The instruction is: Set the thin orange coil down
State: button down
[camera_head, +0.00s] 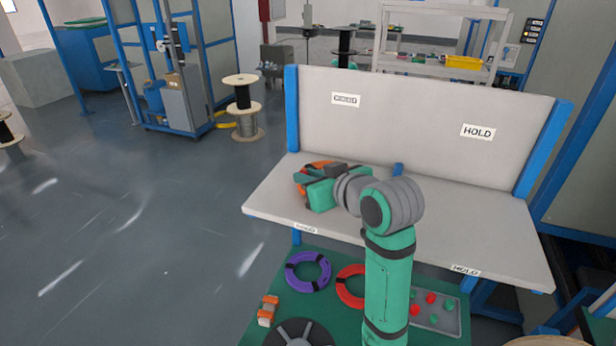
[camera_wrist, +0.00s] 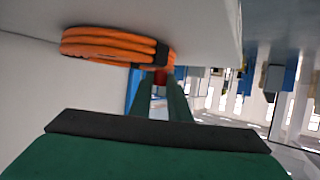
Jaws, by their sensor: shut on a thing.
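The orange coil (camera_head: 319,164) shows partly behind my gripper (camera_head: 306,179) over the left end of the bench top (camera_head: 440,215). My gripper hides much of it. In the wrist view the orange coil (camera_wrist: 108,45) is a stack of orange loops with a dark band at its right end. The two fingers of my gripper (camera_wrist: 160,84) reach up to that banded end and are shut on it. The coil lies close along a pale surface; I cannot tell whether it bears on it.
The bench has a back panel with a left sign (camera_head: 345,99), hard to read, and a HOLD sign (camera_head: 478,131). Below its front edge, a green mat holds a purple coil (camera_head: 308,271), a red coil (camera_head: 350,287) and a tray of small parts (camera_head: 436,312). The bench's middle and right look clear.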

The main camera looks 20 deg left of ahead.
jog(key=shift+f, duration=0.1)
jog(key=c, duration=1.7)
grip_release()
jog(key=shift+o, duration=0.2)
jog(key=v, duration=1.2)
jog(key=shift+d, duration=0.1)
